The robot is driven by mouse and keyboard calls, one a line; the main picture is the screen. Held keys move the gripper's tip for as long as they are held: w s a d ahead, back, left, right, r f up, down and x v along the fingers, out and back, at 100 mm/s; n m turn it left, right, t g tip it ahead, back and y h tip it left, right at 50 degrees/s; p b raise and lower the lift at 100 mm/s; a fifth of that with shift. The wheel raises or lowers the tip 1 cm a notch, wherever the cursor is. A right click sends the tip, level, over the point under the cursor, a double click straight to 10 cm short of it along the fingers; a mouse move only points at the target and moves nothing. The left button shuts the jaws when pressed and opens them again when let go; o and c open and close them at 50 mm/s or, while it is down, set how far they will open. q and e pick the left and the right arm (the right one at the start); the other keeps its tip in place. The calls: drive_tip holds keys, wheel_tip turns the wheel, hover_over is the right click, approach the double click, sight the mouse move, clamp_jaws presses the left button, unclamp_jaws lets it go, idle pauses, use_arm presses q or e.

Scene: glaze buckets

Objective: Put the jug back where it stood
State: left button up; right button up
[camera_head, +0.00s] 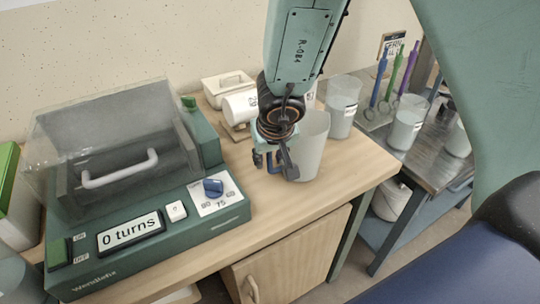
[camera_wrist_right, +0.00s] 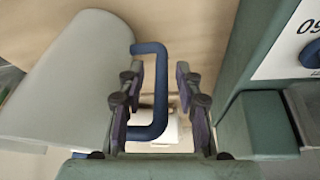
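The jug (camera_head: 313,150) is pale grey-white with a blue handle and appears to stand upright on the wooden bench top, right of the green machine. In the right wrist view the jug (camera_wrist_right: 70,80) fills the left side, and its blue handle (camera_wrist_right: 160,95) reaches between my fingers. My right gripper (camera_head: 274,162) is at the handle, pointing down. In the wrist view the right gripper (camera_wrist_right: 158,98) is open, with one finger on each side of the handle and gaps showing. My left gripper is not in view.
The green machine (camera_head: 225,213) with a clear lid takes up the bench's left. A white roll (camera_head: 238,107) and a clear beaker (camera_head: 341,108) stand behind the jug. A metal table (camera_head: 440,170) at right holds more beakers and coloured tools. Bench right of the jug is clear.

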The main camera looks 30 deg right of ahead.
drive_tip(key=p+v, duration=0.9)
drive_tip(key=v, duration=0.3)
drive_tip(key=s+d+f+n+g+h, duration=0.1)
drive_tip(key=s+d+f+g, duration=0.15)
drive_tip(key=s+f, duration=0.55)
drive_tip(key=s+d+f+g+h, duration=0.1)
drive_tip(key=s+d+f, duration=0.3)
drive_tip(key=s+f, duration=0.4)
drive_tip(key=s+a+f+y, duration=0.1)
drive_tip(key=s+a+f, duration=0.1)
drive_tip(key=s, duration=0.3)
drive_tip(key=s+a+f+y, duration=0.2)
drive_tip(key=s+a+f, duration=0.1)
drive_tip(key=s+f, duration=0.2)
drive_tip(key=shift+s+g, duration=0.35)
drive_tip(key=shift+g, duration=0.1)
drive_tip(key=shift+f, duration=0.1)
